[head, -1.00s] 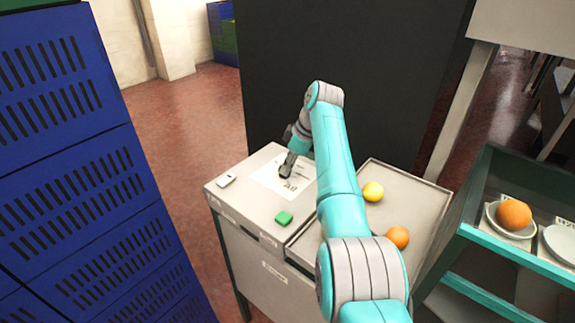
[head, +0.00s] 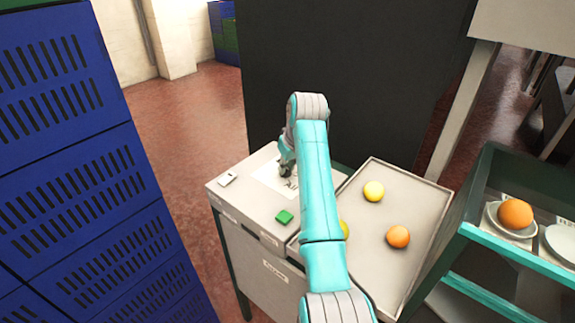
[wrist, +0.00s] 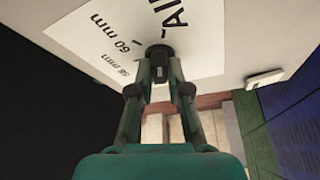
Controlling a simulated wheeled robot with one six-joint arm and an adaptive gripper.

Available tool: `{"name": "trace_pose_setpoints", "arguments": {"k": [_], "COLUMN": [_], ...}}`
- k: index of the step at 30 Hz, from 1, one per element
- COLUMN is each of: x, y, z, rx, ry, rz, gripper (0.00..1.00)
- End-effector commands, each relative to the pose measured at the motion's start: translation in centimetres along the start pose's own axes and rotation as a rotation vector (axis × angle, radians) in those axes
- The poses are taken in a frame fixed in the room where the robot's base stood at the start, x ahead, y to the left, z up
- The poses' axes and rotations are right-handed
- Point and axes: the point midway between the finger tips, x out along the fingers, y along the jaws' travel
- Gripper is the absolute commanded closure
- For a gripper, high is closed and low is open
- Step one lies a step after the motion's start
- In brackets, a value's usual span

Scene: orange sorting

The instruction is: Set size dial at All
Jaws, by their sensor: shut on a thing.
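The size dial (wrist: 159,50) is a small dark round knob on a white label plate (wrist: 105,38) in the wrist view. The plate reads "All", "60 mm" and "56 mm", partly cut off by the frame. My gripper (wrist: 160,66) is shut on the dial, one finger on each side. I cannot tell which mark the dial points at. In the head view my gripper (head: 287,168) is over the white plate (head: 266,181) on the grey cabinet top, and it hides the dial.
A white switch (head: 228,179) and a green button (head: 284,217) are on the cabinet top. The tray (head: 431,192) at right holds a yellow fruit (head: 373,191), an orange (head: 398,237) and another yellow fruit (head: 344,229) partly behind my arm. Blue crates (head: 75,160) stand at left.

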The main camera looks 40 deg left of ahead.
Motion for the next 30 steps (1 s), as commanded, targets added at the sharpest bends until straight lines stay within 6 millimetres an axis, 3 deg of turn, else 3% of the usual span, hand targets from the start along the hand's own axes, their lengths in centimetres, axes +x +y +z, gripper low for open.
{"name": "trace_pose_setpoints", "arguments": {"k": [10, 27, 28, 30], "x": [-0.01, -0.02, -0.02, -0.02], "y": [-0.16, -0.11, -0.11, -0.11], "z": [-0.03, -0.03, -0.02, -0.03], "rx": [0.136, 0.163, 0.163, 0.163], "ry": [0.000, 0.000, 0.000, 0.000], "rz": [0.057, 0.068, 0.068, 0.068], "gripper": [1.00, 1.00, 0.76, 0.59]}}
